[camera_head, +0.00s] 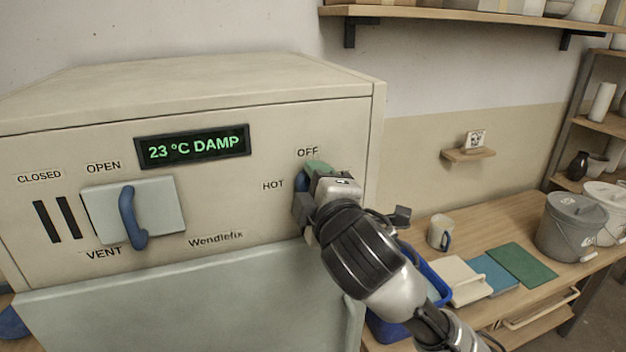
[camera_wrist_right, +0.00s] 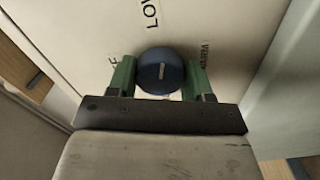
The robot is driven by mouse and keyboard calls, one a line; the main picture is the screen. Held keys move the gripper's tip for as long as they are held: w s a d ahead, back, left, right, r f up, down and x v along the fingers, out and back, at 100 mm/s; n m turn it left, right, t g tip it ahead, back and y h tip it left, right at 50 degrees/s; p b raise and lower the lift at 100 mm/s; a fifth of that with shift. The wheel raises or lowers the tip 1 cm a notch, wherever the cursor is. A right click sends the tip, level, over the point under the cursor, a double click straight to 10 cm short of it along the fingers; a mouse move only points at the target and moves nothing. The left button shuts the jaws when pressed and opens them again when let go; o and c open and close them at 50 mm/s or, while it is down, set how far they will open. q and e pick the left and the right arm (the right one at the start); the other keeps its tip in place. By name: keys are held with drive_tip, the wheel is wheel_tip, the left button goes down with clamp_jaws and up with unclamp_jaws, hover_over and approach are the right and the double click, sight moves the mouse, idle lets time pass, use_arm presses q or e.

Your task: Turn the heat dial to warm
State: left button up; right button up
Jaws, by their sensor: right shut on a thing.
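The heat dial is a round blue knob (camera_wrist_right: 158,66) with a short white mark, whose pointing direction I cannot tell for sure. It sits on the cream front of the kiln-like cabinet (camera_head: 270,125). In the head view a sliver of the dial (camera_head: 301,180) shows beside my right gripper (camera_head: 312,188), near the OFF and HOT labels. In the right wrist view my right gripper (camera_wrist_right: 162,78) has its green fingers on both sides of the dial. There LOW shows above the dial, a partly covered label that looks like WARM to its right. My left gripper is out of view.
The display (camera_head: 193,147) reads 23 °C DAMP. A blue vent handle (camera_head: 131,218) is at the left. Right of the cabinet a bench holds a mug (camera_head: 440,232), a blue crate (camera_head: 437,278), coloured boards (camera_head: 522,265) and a grey lidded bucket (camera_head: 572,226). A shelf (camera_head: 470,13) hangs above.

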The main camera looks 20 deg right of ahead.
drive_tip(key=shift+f+m+p, duration=0.1)
drive_tip(key=shift+m+p, duration=2.9)
drive_tip(key=shift+m, duration=4.4)
drive_tip(key=o, duration=0.9)
